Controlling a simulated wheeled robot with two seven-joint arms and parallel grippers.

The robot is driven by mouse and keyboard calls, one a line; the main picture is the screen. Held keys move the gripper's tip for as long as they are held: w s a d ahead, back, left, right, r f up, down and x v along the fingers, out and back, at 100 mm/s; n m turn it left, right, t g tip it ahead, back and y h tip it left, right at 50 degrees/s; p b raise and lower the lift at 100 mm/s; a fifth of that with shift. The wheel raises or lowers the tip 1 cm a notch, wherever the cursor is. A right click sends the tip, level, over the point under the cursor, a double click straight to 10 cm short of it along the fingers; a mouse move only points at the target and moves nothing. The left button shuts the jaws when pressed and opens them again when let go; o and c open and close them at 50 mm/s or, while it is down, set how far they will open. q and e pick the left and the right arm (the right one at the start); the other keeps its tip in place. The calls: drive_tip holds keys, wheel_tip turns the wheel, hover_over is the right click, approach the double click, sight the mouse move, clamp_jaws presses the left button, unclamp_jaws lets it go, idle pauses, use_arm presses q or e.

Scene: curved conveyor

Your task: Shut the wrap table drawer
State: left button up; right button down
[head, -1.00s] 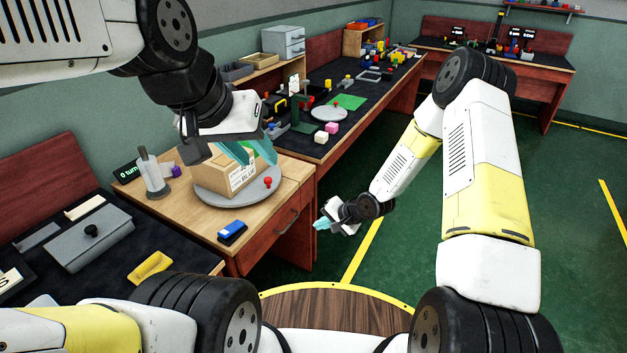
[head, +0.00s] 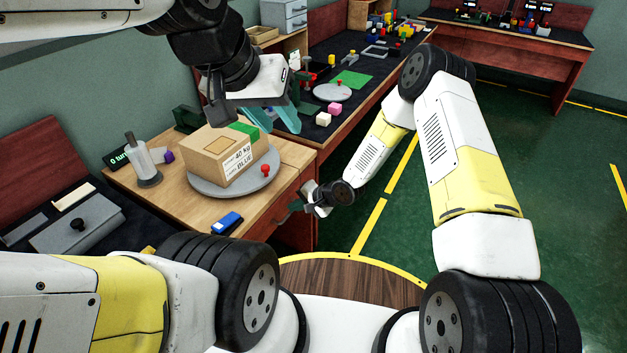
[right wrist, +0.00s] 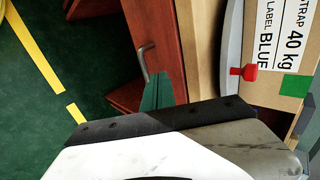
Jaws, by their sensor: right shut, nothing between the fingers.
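The wooden wrap table (head: 178,220) stands left of centre with a red-brown front. Its drawer front (right wrist: 165,30) with a grey bar handle (right wrist: 146,62) shows in the right wrist view; how far the drawer stands out I cannot tell. My right gripper (head: 297,206) is at the table's front right side. Its shut teal fingers (right wrist: 157,92) lie close to the handle and drawer front; whether they touch I cannot tell. In the head view it partly hides the drawer. My left gripper (head: 296,116) is open and empty, above and right of the carton.
A carton (head: 222,160) with a green strip sits on a grey turntable (head: 212,190) with a red knob (head: 266,170). A blue stapler-like item (head: 227,222) lies near the front edge. A dispenser (head: 145,165) stands left. Green floor (head: 400,235) right of the table is clear.

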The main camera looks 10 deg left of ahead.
drive_tip(key=shift+w+a, duration=0.2)
drive_tip(key=shift+a, duration=0.45)
drive_tip(key=shift+w+a, duration=0.25)
drive_tip(key=shift+a, duration=0.35)
drive_tip(key=shift+w+a, duration=0.2)
drive_tip(key=shift+a, duration=0.45)
